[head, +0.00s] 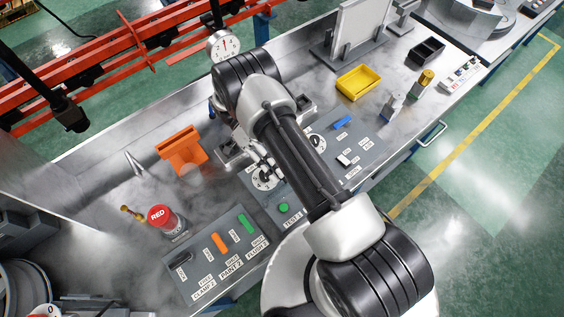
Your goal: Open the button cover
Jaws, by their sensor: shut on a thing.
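My gripper (266,168) is low over the middle grey control panel (288,226), beside a white dial (264,179). My arm hides much of it. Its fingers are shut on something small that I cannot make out. A green round button (284,208) sits on this panel, below the dial in the picture, and looks uncovered. I cannot clearly pick out a button cover; one may be hidden by my gripper or arm.
A red cap marked RED (161,216), an orange holder (181,149) and a front-left panel with coloured levers (220,243) stand to the left. A yellow tray (357,82) and black bin (427,51) stand at the back right. A gauge (223,46) rises behind my arm.

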